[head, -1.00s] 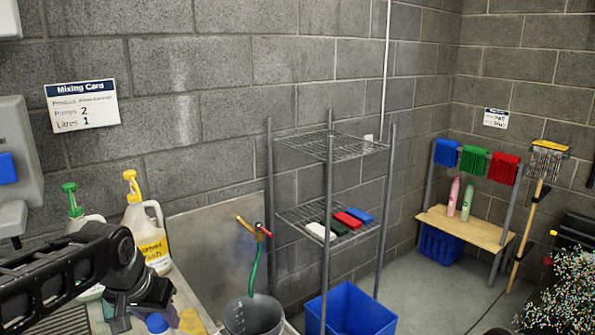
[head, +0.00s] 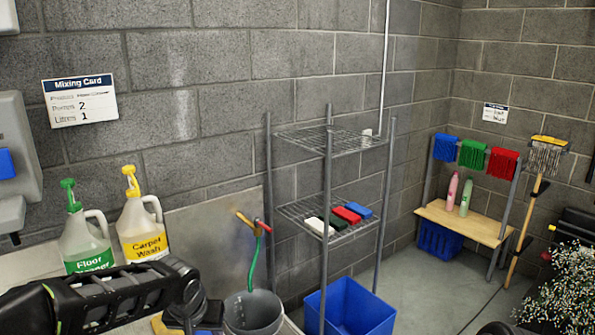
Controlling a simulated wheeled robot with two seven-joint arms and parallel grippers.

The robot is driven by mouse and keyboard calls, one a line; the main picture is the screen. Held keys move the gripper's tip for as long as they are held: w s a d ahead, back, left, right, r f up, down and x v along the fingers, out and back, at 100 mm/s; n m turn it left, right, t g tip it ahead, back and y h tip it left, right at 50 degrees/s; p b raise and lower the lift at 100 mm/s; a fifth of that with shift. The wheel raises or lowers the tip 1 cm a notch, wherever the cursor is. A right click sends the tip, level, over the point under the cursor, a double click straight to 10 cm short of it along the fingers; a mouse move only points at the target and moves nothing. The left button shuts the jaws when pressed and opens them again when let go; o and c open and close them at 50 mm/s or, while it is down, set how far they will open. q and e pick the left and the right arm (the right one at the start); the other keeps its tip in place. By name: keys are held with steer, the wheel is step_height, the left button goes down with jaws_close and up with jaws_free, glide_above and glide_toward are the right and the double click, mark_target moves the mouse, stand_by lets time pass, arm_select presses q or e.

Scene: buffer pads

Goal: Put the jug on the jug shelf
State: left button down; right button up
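Two white jugs stand at the left against the wall. The Floor Cleaner jug (head: 84,240) has a green label and green pump; the Carpet Wash jug (head: 140,225) has a yellow label and yellow pump. My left arm crosses in front of their lower parts. My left gripper (head: 195,318) is cut off by the bottom edge, right of the jugs, and its fingers cannot be made out. My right gripper is not in view. A wire rack has an upper shelf (head: 320,140) with a small white item and a lower shelf (head: 295,210) with several coloured blocks.
A grey bucket (head: 253,314) stands under a green hose (head: 254,262). A blue bin (head: 350,310) is on the floor under the rack. A wooden bench (head: 465,226) with two bottles is at the right. Most of the upper shelf is clear.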

arm_select(q)
steer(key=shift+s+f, duration=0.95)
steer(key=shift+f, duration=0.25)
steer(key=shift+s+f, duration=0.95)
steer(key=shift+f, duration=0.2)
